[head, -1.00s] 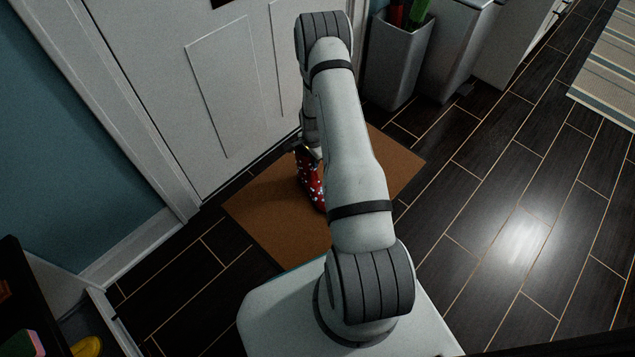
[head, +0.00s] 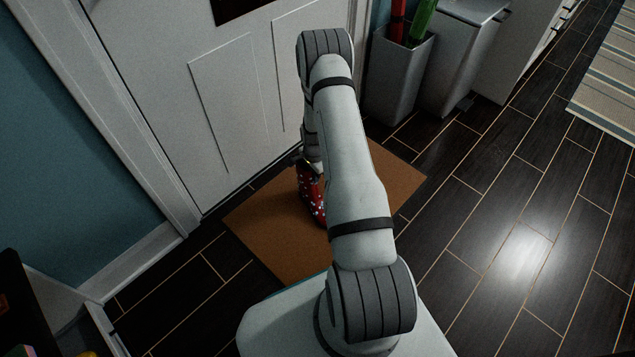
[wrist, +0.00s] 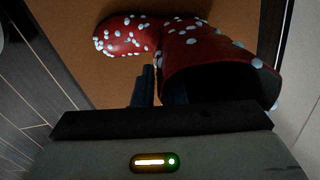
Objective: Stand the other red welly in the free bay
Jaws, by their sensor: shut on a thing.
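A red welly with white spots (head: 311,194) is over the brown doormat, partly hidden behind my arm in the head view. In the wrist view the welly (wrist: 180,48) shows its foot to the left and its dark open top toward me. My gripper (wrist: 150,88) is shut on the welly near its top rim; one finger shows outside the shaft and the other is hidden. Whether the sole touches the mat is hard to tell. No bay can be made out clearly in these views.
The brown doormat (head: 262,232) lies before a white door (head: 225,95). A grey bin (head: 398,82) with red and green items stands at the back right, beside another pale bin (head: 457,60). A dark shelf edge (head: 22,300) is at lower left. Dark floor at right is clear.

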